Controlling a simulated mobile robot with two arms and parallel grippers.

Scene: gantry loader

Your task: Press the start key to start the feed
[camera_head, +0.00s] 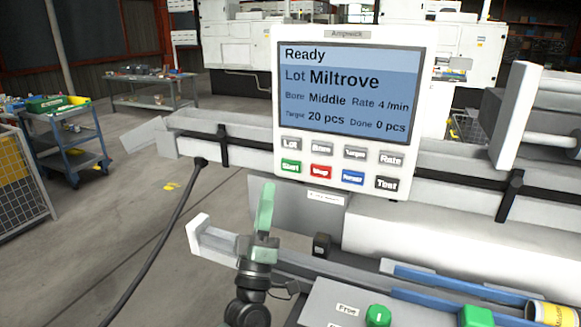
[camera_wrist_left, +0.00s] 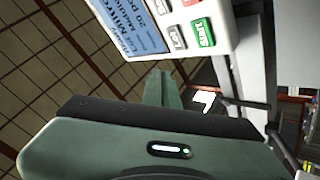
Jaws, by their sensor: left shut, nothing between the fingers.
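The control panel (camera_head: 347,110) is a white box with a blue screen reading Ready, Lot Miltrove, Bore Middle, Rate 4/min, Target 20 pcs, Done 0 pcs. The green start key (camera_head: 291,167) is at the left of the lower key row, beside the red stop key (camera_head: 320,172). In the left wrist view the start key (camera_wrist_left: 203,32) shows at the panel's corner. My left gripper (camera_head: 266,207) is shut and empty, with its green fingers pointing up, below and left of the start key. In the left wrist view its fingertips (camera_wrist_left: 158,88) appear apart from the keys. My right gripper is not in view.
A rail (camera_head: 240,150) runs behind the panel. A blue cart (camera_head: 62,140) and a grey table (camera_head: 150,95) stand at the left. Floor is clear between.

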